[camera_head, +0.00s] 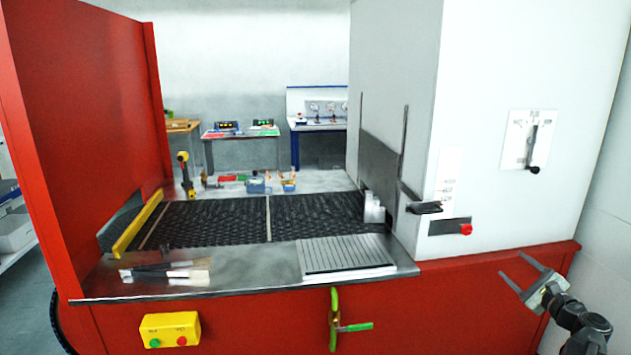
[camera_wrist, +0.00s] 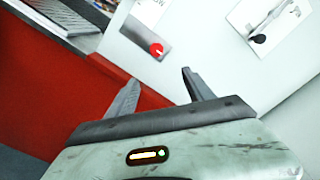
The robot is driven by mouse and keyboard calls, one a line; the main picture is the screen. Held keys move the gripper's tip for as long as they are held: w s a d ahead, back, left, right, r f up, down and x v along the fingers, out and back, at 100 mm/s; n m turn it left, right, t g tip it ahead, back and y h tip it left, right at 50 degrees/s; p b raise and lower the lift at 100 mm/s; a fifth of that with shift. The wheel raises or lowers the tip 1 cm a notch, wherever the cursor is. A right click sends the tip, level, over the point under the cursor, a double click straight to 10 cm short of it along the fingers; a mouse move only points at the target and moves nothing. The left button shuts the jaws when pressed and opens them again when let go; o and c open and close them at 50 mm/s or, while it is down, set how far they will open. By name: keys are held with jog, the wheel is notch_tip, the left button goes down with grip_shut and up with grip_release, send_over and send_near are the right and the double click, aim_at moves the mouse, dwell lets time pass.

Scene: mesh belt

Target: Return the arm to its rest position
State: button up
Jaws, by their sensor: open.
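My gripper (camera_head: 522,278) is at the lower right in the head view, in front of the red base of the machine. Its two fingers are spread apart with nothing between them. In the wrist view my gripper (camera_wrist: 160,92) also shows open and empty. Beyond its fingers are the red base panel and the white housing with a red knob (camera_wrist: 156,50). Most of my arm lies outside the head view.
The machine's white housing (camera_head: 515,80) and red base (camera_head: 460,310) stand close to my gripper. The mesh belt (camera_head: 220,222) lies to the left, with a grey ribbed plate (camera_head: 345,254) at its front. A green-handled valve (camera_head: 335,325) sticks out of the front.

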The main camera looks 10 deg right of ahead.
jog(key=w+a+f+n+g+y+p, duration=0.1)
jog(key=w+a+n+y, duration=0.15)
jog(key=w+a, duration=0.65)
jog(key=w+a+n+g+y, duration=0.1)
jog(key=w+a+n+y, duration=0.2)
jog(key=a, duration=1.1)
jog(key=w+a+f+n+g+y+p, duration=0.15)
jog(key=w+a+y, duration=0.25)
jog(key=w+a, duration=0.55)
jog(key=s+a+f+n+g, duration=0.3)
jog(key=s+a+f+n, duration=0.1)
jog(key=a, duration=0.7)
jog(key=s+a+f+n+g+p, duration=0.1)
jog(key=s+a+f+n+g, duration=0.25)
jog(key=a, duration=0.65)
jog(key=s+a+f+n+g, duration=0.3)
jog(key=a+f+n, duration=0.15)
jog(key=a, duration=0.65)
jog(key=s+d+f+n+g+h, duration=0.5)
jog(key=s+d+n+h, duration=0.2)
jog(key=s, duration=0.4)
jog(key=shift+d+f+n+h, duration=0.2)
jog(key=shift+d+n+h, duration=0.25)
jog(key=shift+d, duration=0.65)
